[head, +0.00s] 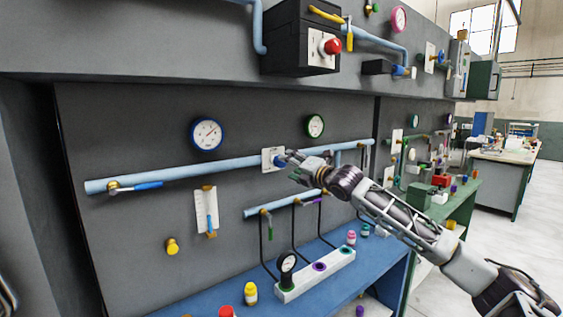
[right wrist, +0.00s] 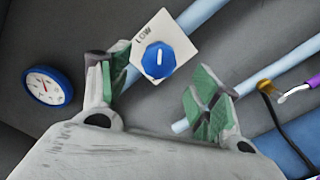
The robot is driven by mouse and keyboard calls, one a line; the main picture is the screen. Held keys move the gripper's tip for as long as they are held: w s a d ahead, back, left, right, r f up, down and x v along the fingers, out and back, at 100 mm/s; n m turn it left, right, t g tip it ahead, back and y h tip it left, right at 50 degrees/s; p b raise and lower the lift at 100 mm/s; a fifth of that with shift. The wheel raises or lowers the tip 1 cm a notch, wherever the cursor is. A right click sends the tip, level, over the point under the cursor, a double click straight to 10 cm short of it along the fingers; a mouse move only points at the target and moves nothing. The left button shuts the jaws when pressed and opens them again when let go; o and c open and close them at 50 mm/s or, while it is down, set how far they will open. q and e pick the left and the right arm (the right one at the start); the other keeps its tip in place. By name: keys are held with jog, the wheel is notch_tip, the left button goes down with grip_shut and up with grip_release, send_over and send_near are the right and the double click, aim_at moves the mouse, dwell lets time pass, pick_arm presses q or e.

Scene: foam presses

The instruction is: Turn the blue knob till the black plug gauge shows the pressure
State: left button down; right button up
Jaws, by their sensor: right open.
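The blue knob (right wrist: 159,60) sits on a white plate marked LOW (right wrist: 181,47). Its white line stands nearly upright in the right wrist view. In the head view the plate (head: 268,160) is on the upper light-blue pipe, and my right gripper partly covers the knob. My right gripper (head: 290,166) is open at the knob; in the right wrist view its green-padded fingers (right wrist: 160,88) stand apart with the knob beyond and between them. I cannot tell whether they touch it. The black plug gauge (head: 287,263) stands upright in a white strip; its reading is too small to tell. My left gripper is not in view.
A blue-rimmed gauge (head: 207,133) and a green-rimmed gauge (head: 315,126) hang above the pipe. A blue-handled valve (head: 148,186) is at its left. The white socket strip (head: 330,274), a yellow bottle (head: 250,293) and other small bottles stand on the blue bench (head: 200,306).

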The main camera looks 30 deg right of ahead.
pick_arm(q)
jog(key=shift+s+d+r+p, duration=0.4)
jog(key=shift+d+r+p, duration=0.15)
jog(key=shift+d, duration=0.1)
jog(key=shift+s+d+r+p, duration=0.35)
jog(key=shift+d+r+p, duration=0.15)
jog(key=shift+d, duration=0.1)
pick_arm(e)
jog(key=shift+w+a, duration=0.15)
jog(key=shift+w, duration=1.35)
jog(key=shift+w+a, duration=0.15)
jog(key=shift+w, duration=1.3)
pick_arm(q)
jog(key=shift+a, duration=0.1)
pick_arm(e)
jog(key=c, duration=1)
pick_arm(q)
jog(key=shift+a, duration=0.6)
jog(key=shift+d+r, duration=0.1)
